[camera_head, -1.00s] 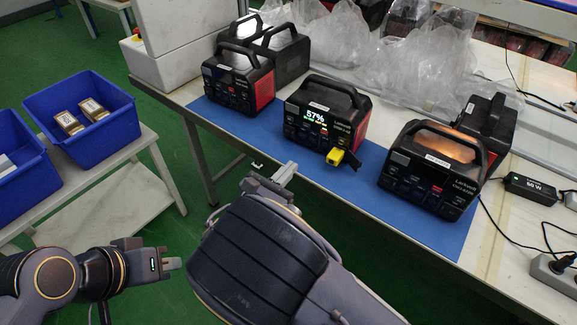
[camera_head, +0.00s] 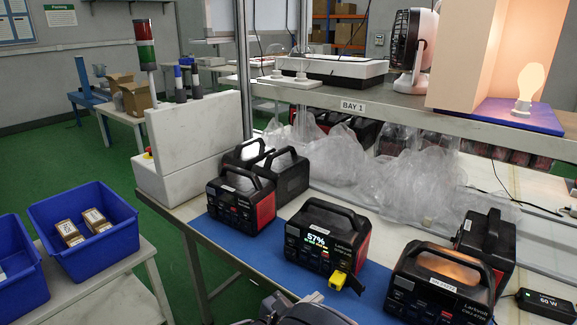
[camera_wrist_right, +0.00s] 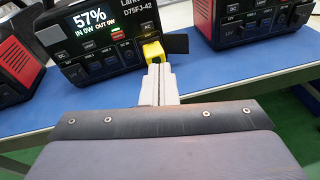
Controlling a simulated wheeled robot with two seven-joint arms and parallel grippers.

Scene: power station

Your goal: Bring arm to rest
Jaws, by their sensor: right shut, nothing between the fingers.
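My right gripper (camera_head: 314,298) shows at the bottom edge of the head view, partly cut off, in front of the blue mat. In the right wrist view its two grey fingers (camera_wrist_right: 160,82) are together with nothing between them. They point at a yellow plug (camera_wrist_right: 153,52), which is in the front of the middle power station (camera_wrist_right: 100,40); I cannot tell whether they touch it. In the head view the middle power station (camera_head: 327,240) has a lit screen reading 57%, with the yellow plug (camera_head: 338,279) at its lower right. My left gripper is out of view.
Other black power stations stand left (camera_head: 241,203) and right (camera_head: 441,283) on the blue mat (camera_head: 268,258). Clear plastic bags (camera_head: 405,183) lie behind. A shelf marked BAY 1 (camera_head: 395,113) overhangs the back. Blue bins (camera_head: 110,255) stand at the left.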

